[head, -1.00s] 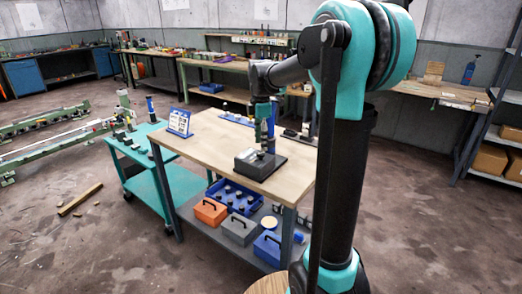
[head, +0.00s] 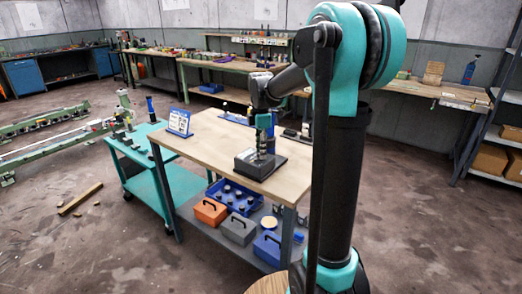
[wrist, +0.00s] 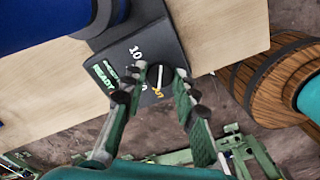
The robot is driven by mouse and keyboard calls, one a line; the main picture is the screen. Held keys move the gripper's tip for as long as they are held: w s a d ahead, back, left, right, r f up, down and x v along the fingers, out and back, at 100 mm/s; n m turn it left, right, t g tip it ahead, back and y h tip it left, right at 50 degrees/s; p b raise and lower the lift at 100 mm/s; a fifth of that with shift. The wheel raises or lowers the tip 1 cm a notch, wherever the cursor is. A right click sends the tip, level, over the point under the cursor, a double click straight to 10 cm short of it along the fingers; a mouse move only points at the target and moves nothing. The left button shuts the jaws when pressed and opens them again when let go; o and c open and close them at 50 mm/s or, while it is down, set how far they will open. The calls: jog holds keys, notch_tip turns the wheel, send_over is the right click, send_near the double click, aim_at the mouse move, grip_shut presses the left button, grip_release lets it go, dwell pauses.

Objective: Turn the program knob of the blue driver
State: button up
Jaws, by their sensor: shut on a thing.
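The driver (head: 247,168) is a dark grey box on the wooden bench top; it looks grey rather than blue. In the wrist view its sloped face (wrist: 146,33) shows a green READY label, white numbers and a round black knob (wrist: 158,74) with a pale pointer line. My gripper (wrist: 161,77) has one finger on each side of the knob and is shut on it. The fingers hide part of the dial markings. In the head view my gripper (head: 265,148) reaches down onto the box, and the knob is hidden there.
A blue-framed sign (head: 179,122) stands at the bench's back left corner. Several small items stand behind the driver. A lower shelf holds orange, grey and blue boxes and a blue tray (head: 213,189). The bench top (head: 205,143) left of the driver is clear.

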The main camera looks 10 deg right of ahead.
grip_shut()
jog(key=shift+m, duration=0.3)
jog(key=m, duration=0.3)
jog(key=shift+m, duration=2.2)
jog(key=o, duration=1)
grip_release()
jog(key=shift+o, duration=0.2)
jog(key=shift+r, duration=0.1)
notch_tip(320, 180, up, 12)
